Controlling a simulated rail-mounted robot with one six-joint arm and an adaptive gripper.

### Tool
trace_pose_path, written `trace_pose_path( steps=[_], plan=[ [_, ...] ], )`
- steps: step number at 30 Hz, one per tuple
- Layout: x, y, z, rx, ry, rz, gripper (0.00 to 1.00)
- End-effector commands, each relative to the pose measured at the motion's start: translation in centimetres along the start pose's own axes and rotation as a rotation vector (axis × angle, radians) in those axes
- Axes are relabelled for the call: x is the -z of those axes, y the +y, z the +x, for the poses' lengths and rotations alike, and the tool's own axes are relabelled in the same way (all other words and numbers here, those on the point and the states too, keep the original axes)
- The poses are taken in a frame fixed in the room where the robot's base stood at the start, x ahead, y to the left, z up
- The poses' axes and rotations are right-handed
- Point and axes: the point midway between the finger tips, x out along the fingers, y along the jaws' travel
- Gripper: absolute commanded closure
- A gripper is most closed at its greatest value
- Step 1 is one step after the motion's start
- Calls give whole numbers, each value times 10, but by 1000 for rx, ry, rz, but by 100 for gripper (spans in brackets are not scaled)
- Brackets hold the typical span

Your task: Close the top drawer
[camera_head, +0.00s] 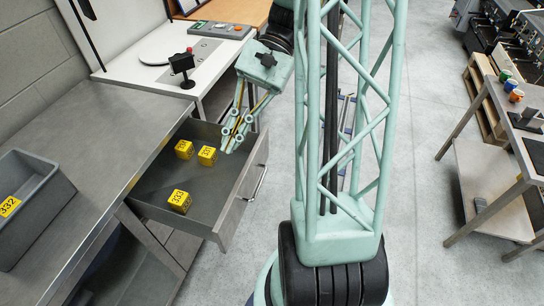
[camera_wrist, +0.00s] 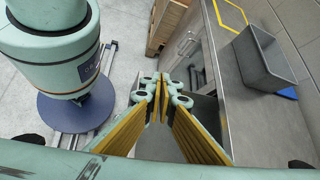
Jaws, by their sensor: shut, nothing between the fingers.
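The open top drawer (camera_head: 227,203) sticks out from under the metal counter at left in the head view. Its front panel has a bar handle. Several yellow numbered cubes (camera_head: 179,201) lie inside it. My gripper (camera_head: 231,142) is shut and empty, pointing down at the far part of the drawer, close to the inner side of the front panel. I cannot tell whether it touches the drawer. In the wrist view the shut fingertips (camera_wrist: 163,90) hide much of the drawer beneath them.
A grey bin (camera_head: 32,212) labelled 332 stands on the counter (camera_head: 107,130); it also shows in the wrist view (camera_wrist: 268,62). A small black device with a red top (camera_head: 183,66) stands behind the drawer. Open floor lies right of the drawer, with a metal table (camera_head: 498,192) further right.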

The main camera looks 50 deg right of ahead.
Motion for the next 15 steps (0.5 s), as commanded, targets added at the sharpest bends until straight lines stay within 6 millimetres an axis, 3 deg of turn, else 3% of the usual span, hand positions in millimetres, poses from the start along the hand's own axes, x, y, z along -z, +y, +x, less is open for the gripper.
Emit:
trace_pose_path(
  steps=[15],
  plan=[
    [63, 20, -12, 229, -105, 172, 100]
  ],
)
